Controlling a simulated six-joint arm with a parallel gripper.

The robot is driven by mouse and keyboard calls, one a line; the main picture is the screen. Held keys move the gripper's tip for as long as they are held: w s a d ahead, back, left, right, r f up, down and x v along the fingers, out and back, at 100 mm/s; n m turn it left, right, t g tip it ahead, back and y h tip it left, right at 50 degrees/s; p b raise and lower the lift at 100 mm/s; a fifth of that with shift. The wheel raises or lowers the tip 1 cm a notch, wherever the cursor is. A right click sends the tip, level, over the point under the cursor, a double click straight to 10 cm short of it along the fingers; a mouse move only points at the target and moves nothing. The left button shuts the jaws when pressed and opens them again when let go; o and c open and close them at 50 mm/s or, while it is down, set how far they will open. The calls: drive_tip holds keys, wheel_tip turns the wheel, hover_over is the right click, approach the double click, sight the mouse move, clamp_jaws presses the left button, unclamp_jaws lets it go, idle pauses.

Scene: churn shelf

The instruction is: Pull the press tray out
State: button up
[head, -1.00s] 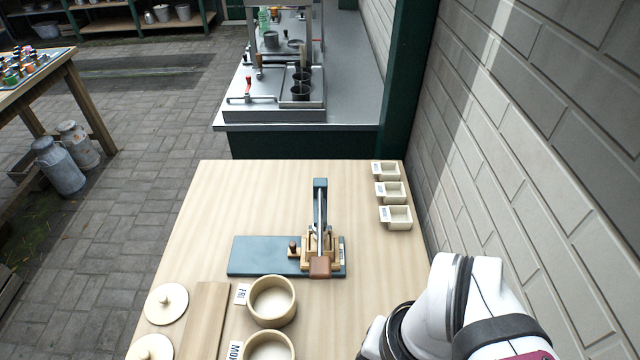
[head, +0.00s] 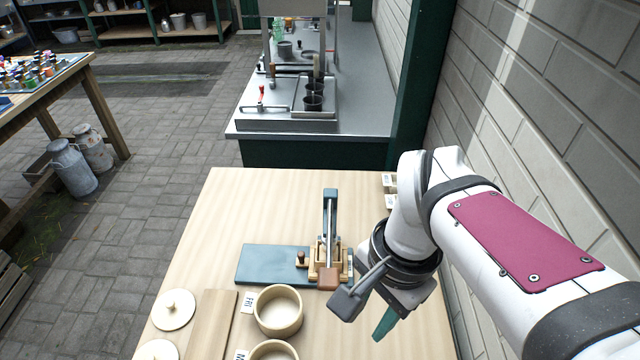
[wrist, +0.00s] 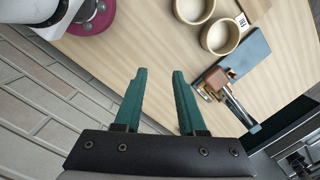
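The press stands on a blue base board (head: 262,264) on the wooden table, with an upright blue and metal lever (head: 330,222) and a brown block at its front. The press tray (head: 301,259) seems to be the small pale wooden piece with a brown knob on the press's left side. The blue board also shows at the upper right in the wrist view (wrist: 248,52). My gripper (wrist: 159,73) is open, with bare table between its teal fingers. In the head view it hangs to the right and front of the press, apart from it, with one finger showing.
Two round bowls (head: 278,311) stand in front of the press, with lids (head: 173,309) and a wooden board (head: 213,325) to their left. Small square dishes (head: 389,182) at the right edge are partly hidden by my arm. A brick wall bounds the right. The table behind the press is clear.

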sight(300, 254)
drive_tip(key=shift+o, duration=0.6)
drive_tip(key=w+a+m, duration=0.2)
drive_tip(key=w, duration=0.3)
drive_tip(key=w+a+m, duration=0.1)
drive_tip(key=w+m, duration=0.1)
drive_tip(key=w, duration=0.2)
drive_tip(key=w+a+m, duration=0.2)
drive_tip(key=w+m, duration=0.1)
drive_tip(key=w, duration=0.2)
drive_tip(key=shift+w+a+f+h, duration=0.35)
drive_tip(key=shift+h, duration=0.05)
drive_tip(key=w+a+f+m, duration=0.5)
drive_tip(key=w+a+m, duration=0.1)
drive_tip(key=w, duration=0.3)
drive_tip(key=shift+t+h, duration=0.3)
wheel_tip(300, 254, down, 14)
drive_tip(key=shift+w+a+f, duration=0.1)
drive_tip(key=shift+a+f, duration=0.05)
drive_tip(key=shift+f, duration=0.6)
drive_tip(key=shift+c, duration=0.2)
clamp_jaws()
drive_tip(key=shift+r, duration=0.1)
